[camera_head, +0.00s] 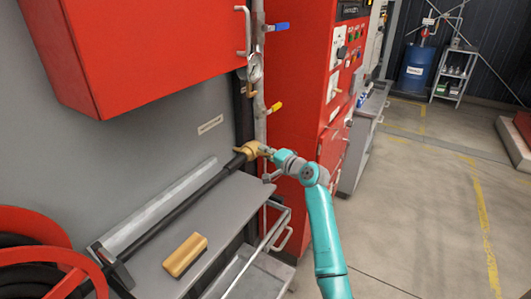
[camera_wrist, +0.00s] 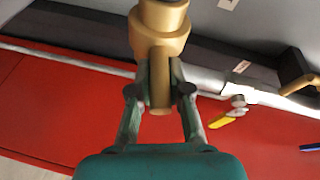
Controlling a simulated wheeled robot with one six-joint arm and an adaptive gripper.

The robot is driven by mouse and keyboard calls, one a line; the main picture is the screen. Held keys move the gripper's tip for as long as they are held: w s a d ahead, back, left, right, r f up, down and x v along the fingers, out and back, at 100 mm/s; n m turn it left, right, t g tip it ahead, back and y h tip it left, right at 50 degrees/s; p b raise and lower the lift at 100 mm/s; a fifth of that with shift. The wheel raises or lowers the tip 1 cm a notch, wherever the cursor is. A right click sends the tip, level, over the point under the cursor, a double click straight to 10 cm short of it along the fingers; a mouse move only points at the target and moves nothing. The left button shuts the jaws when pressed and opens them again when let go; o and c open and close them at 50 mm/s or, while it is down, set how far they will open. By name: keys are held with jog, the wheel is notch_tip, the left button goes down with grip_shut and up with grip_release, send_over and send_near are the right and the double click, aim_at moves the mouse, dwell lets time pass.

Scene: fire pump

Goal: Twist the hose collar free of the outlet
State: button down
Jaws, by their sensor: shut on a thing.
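The brass hose collar (camera_head: 247,149) is at the end of a black hose (camera_head: 200,190), beside the pipes on the wall. In the wrist view its round brass body (camera_wrist: 160,22) is at the top centre, with a narrower brass lug (camera_wrist: 160,88) pointing toward me. My gripper (camera_wrist: 160,92) has its two fingers closed on either side of this lug. In the head view my gripper (camera_head: 266,152) meets the brass fitting from the right. I cannot tell the outlet apart from the collar, and the joint between them is not clear.
A grey bench (camera_head: 205,235) carries a tan block (camera_head: 185,255). A red cabinet (camera_head: 155,45) overhangs on the left, and a red control panel (camera_head: 310,90) stands behind my arm. Blue (camera_head: 280,27) and yellow (camera_head: 275,107) valve levers sit above the collar. The floor at right is open.

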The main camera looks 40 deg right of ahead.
jog(key=c, duration=1.1)
grip_release()
jog(key=shift+f, duration=0.1)
jog(key=s+r, duration=0.1)
jog(key=s, duration=1.1)
jog(key=shift+d+r, duration=0.15)
jog(key=shift+r, duration=0.05)
